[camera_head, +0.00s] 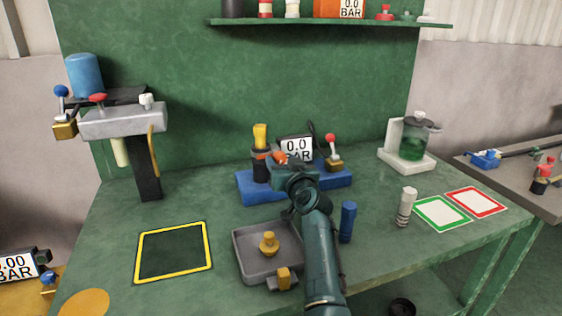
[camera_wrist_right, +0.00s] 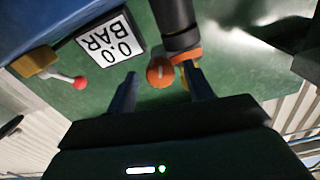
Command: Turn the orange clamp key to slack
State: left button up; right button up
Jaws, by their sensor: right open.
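The orange clamp key (camera_head: 279,157) is on the side of a dark upright cylinder (camera_head: 260,165) on the blue base. In the right wrist view the round end of the orange key (camera_wrist_right: 160,71) shows a pale mark and faces the camera. My right gripper (camera_wrist_right: 162,88) is open, with one finger on each side of the key. I cannot tell whether either finger touches it. In the head view my right gripper (camera_head: 285,168) hides part of the key and base. My left gripper is not in view.
The blue base (camera_head: 256,189) also carries a gauge reading 0.0 BAR (camera_head: 296,149) and a red-knobbed lever (camera_head: 331,146). A grey tray (camera_head: 243,263) with a yellow part, a blue cylinder (camera_head: 347,221) and a white-grey cylinder (camera_head: 406,206) stand near my right arm.

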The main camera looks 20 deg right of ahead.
jog(key=shift+s, duration=0.1)
jog(key=c, duration=1)
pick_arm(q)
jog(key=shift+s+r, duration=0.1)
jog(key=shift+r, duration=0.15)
pick_arm(e)
jog(key=shift+r+m, duration=0.1)
jog(key=shift+m, duration=0.2)
jog(key=shift+m+p, duration=0.5)
jog(key=shift+p, duration=0.05)
jog(key=shift+m+p, duration=0.65)
jog(key=shift+m, duration=0.55)
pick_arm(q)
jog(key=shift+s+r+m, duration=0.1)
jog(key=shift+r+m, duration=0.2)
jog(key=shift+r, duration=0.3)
pick_arm(e)
jog(key=shift+m, duration=0.7)
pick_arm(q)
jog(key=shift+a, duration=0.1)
